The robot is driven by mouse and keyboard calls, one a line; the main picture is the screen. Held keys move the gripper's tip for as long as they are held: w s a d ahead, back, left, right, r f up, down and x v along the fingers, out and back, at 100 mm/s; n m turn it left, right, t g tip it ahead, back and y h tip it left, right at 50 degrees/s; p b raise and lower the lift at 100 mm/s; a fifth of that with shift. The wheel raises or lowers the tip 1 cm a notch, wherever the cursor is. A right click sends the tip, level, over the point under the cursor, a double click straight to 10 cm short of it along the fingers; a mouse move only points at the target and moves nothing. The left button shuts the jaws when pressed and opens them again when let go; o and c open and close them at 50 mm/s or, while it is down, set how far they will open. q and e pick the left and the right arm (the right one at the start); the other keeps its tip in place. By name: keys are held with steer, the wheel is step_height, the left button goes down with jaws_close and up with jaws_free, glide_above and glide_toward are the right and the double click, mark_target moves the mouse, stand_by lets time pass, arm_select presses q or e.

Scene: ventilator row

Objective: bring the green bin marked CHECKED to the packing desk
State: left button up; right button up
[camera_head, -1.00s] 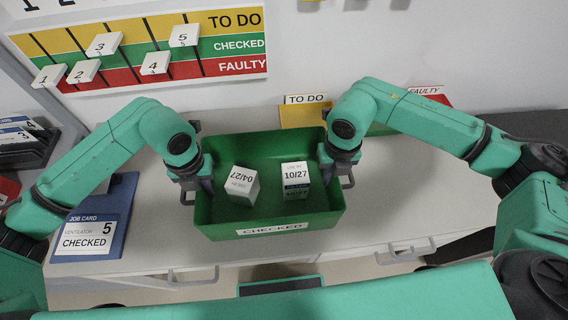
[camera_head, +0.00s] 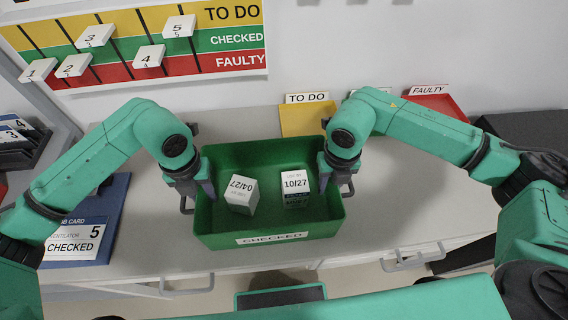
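The green bin (camera_head: 270,226) with a white CHECKED label on its front is in the middle of the head view, over the front part of the white worktop. Two white boxes lie in it, one marked 04/27 (camera_head: 240,195) and tilted, one marked 10/27 (camera_head: 295,185). My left gripper (camera_head: 197,194) is at the bin's left wall and my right gripper (camera_head: 335,180) at its right wall, each with one finger inside and one outside. Both look shut on the walls. I cannot tell whether the bin's underside touches the worktop. The packing desk cannot be identified here.
A yellow TO DO tray (camera_head: 302,120) stands close behind the bin, and a red FAULTY tray (camera_head: 438,104) at the back right. A blue job card holder (camera_head: 112,205) reading 5, CHECKED lies at the left. The worktop (camera_head: 420,190) right of the bin is clear.

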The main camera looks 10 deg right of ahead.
arm_select(q)
step_height(320, 180, up, 6)
steer(key=shift+f, duration=0.1)
arm_select(e)
steer(key=shift+r, duration=0.2)
step_height(320, 180, up, 12)
steer(key=shift+f, duration=0.15)
